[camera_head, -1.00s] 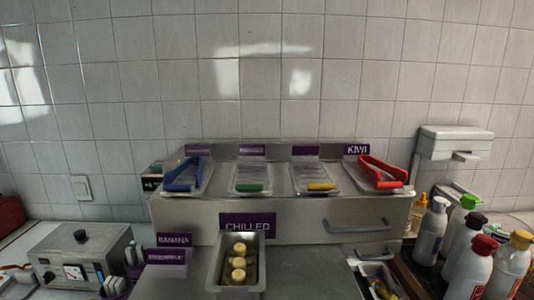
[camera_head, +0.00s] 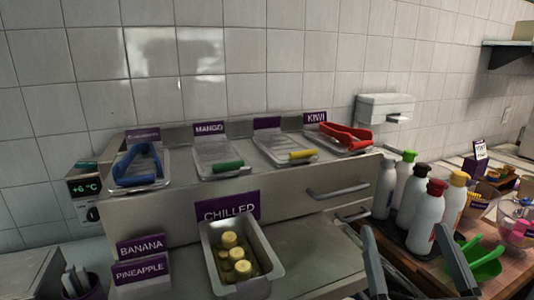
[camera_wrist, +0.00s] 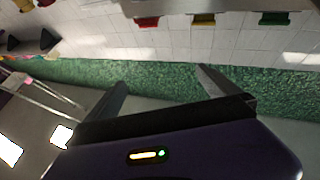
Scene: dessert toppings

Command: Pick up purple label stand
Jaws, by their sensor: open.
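Several purple label stands with white lettering are in the head view. The BANANA (camera_head: 141,247) and PINEAPPLE (camera_head: 141,271) labels are at the lower left, and the CHILLED label (camera_head: 229,207) is on the counter front. The MANGO (camera_head: 209,128) and KIWI (camera_head: 315,117) labels stand behind the trays; two others there are too blurred to read. A small purple stand (camera_head: 480,149) is at the far right. My gripper (camera_head: 404,229) is open and empty at the lower right, apart from all of them. It also shows open in the wrist view (camera_wrist: 162,77), with no label between its fingers.
A steel pan of banana pieces (camera_head: 272,262) sits below the CHILLED label. Capped bottles (camera_head: 424,216) stand just behind my gripper. A green scoop (camera_head: 487,262) and bowls lie on the wooden counter (camera_head: 440,284) to the right. A wall dispenser (camera_head: 385,108) hangs behind.

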